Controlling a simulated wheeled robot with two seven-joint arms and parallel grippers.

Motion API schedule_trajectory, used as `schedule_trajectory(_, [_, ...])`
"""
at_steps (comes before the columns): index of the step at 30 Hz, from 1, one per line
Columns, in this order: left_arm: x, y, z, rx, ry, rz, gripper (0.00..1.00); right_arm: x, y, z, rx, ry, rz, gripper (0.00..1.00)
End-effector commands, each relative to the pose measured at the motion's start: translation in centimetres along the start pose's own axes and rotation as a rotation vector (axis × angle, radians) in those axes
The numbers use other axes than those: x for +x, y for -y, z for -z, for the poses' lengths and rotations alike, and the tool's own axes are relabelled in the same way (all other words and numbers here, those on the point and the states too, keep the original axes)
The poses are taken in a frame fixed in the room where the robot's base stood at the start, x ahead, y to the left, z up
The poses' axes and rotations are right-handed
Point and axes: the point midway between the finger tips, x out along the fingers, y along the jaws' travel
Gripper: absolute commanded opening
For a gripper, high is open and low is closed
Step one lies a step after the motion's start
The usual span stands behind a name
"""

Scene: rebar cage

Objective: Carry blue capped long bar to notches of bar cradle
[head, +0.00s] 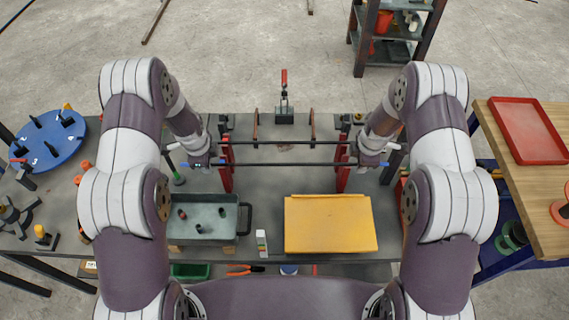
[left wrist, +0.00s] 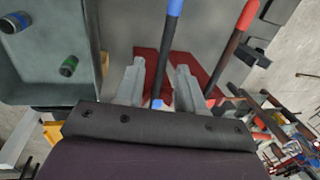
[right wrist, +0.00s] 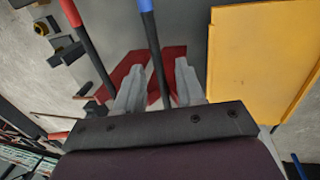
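The blue capped long bar (head: 285,164) lies level across the two red stands (head: 226,175) and (head: 343,175), the nearer of two parallel bars. My left gripper (head: 208,163) is at its left end. In the left wrist view the bar's blue cap (left wrist: 175,8) shows, and the bar runs between the spread fingers (left wrist: 158,88) with gaps beside it. My right gripper (head: 365,162) is at its right end. In the right wrist view the bar (right wrist: 158,60) likewise passes between open fingers (right wrist: 158,88). I cannot tell which part is the bar cradle's notches.
A red-capped bar (head: 285,142) lies parallel just behind. Two brown uprights (head: 255,125) and (head: 312,125) and a red-handled clamp (head: 284,112) stand farther back. A blue turntable (head: 55,145) is at left.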

Motion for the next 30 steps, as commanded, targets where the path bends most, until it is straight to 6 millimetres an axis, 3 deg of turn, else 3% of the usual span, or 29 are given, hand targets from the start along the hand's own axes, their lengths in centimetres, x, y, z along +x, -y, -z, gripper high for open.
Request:
schedule_trajectory(1, [0.0,0.0,0.0,0.0,0.0,0.0,0.2,0.0,0.0,0.0,0.0,0.0,0.0,0.2])
schedule_trajectory(3, [-0.01,0.0,0.0,0.0,0.0,0.0,0.0,-0.01,0.0,0.0,0.0,0.0,0.0,0.0])
schedule_trajectory(30, [0.01,-0.05,0.0,0.0,0.0,-0.001,0.0,0.01,0.05,0.0,0.0,0.0,0.001,0.0])
